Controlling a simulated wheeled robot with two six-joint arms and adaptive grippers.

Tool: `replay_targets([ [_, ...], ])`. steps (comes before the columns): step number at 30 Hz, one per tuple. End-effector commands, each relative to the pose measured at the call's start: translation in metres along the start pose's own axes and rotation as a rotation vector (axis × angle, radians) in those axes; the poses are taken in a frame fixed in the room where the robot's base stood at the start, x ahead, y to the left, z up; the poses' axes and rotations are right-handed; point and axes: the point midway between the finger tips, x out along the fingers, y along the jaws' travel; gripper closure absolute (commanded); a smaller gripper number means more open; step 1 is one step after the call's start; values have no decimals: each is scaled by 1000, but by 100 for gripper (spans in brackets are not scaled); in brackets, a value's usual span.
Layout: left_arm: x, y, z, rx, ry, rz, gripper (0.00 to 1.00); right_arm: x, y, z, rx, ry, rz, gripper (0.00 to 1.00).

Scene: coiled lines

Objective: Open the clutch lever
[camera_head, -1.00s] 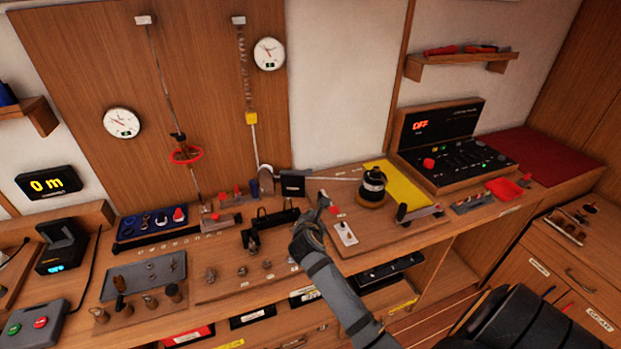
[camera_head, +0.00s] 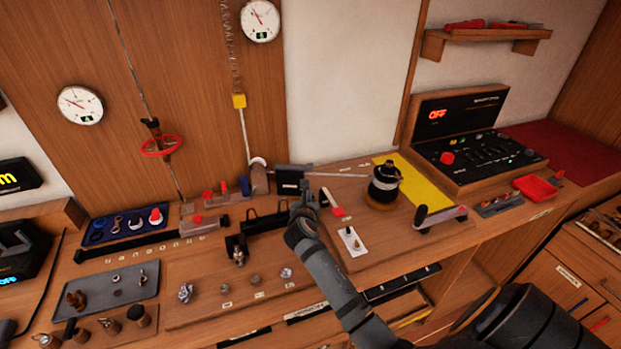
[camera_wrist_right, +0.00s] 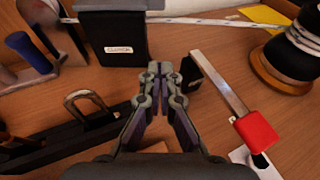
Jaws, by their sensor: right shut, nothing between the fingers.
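The clutch lever (camera_head: 331,201) is a flat pale metal bar with a red end, on the wooden board right of a black box (camera_head: 293,181). In the right wrist view the lever (camera_wrist_right: 218,83) slants down to its red grip (camera_wrist_right: 256,132), and the box's label reads CLUTCH. My right gripper (camera_head: 304,191) is shut and empty, left of the lever and in front of the box. In the wrist view its fingertips (camera_wrist_right: 160,72) are together, apart from the lever's bar and red grip. My left gripper is not in view.
A black spool (camera_head: 384,184) stands to the right, with a pale line running from it to the box. A black bracket (camera_head: 262,222) lies left of my gripper. A white switch plate (camera_head: 351,242) sits in front of the lever. A control console (camera_head: 470,148) reads OFF.

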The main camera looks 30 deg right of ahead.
Motion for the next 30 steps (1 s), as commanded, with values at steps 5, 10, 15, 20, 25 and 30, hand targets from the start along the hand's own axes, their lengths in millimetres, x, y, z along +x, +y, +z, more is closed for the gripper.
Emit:
replay_targets([
  [5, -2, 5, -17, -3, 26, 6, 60, 21, 0, 2, -1, -1, -1, 100],
  [10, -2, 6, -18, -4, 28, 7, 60, 58, 0, 2, -1, -2, -2, 100],
  [15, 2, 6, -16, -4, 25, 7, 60, 95, 0, 0, -1, 0, -2, 100],
  [20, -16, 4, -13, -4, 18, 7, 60, 90, 0, 26, 2, -1, 0, 100],
  [25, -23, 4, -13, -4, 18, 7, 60, 86, 0, 37, 1, 0, 1, 100],
  [30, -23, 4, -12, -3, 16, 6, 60, 85, 0, 38, 0, 1, 0, 100],
])
